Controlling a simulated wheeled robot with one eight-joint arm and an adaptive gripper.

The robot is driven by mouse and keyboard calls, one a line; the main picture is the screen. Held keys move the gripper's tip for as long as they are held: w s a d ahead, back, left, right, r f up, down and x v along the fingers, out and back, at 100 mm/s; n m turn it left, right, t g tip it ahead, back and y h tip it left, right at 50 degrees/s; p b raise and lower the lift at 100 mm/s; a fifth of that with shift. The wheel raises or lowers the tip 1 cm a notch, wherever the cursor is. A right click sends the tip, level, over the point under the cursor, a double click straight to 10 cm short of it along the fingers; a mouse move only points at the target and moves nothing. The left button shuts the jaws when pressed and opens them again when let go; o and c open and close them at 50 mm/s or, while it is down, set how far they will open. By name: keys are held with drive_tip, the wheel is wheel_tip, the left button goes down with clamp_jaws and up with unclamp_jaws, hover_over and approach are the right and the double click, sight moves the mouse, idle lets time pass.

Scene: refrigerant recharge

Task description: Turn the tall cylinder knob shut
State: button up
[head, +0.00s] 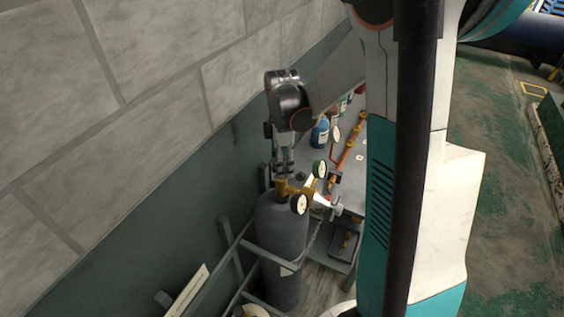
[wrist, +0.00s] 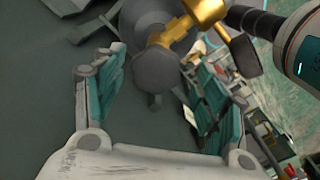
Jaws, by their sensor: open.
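The tall grey cylinder (head: 282,235) stands upright in a metal rack beside the wall, with a brass valve (head: 286,187) and two round gauges (head: 299,204) at its top. My gripper (head: 284,168) points down just above the valve. In the wrist view the dark round knob (wrist: 157,70) shows between the two spread teal-padded fingers of my gripper (wrist: 161,58), in front of the brass valve body (wrist: 203,12). A gap shows on each side of the knob; I cannot tell how deep it sits between the fingers. In the head view the knob is not clearly visible.
A grey workbench (head: 340,178) behind the cylinder carries a blue bottle (head: 320,134) and tools. The rack rails (head: 262,250) surround the cylinder. The wall (head: 130,215) is close on the left. Green floor (head: 510,200) is open at the right.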

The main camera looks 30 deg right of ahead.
drive_tip(key=shift+f, duration=0.3)
drive_tip(key=c, duration=1.1)
drive_tip(key=shift+o, duration=0.2)
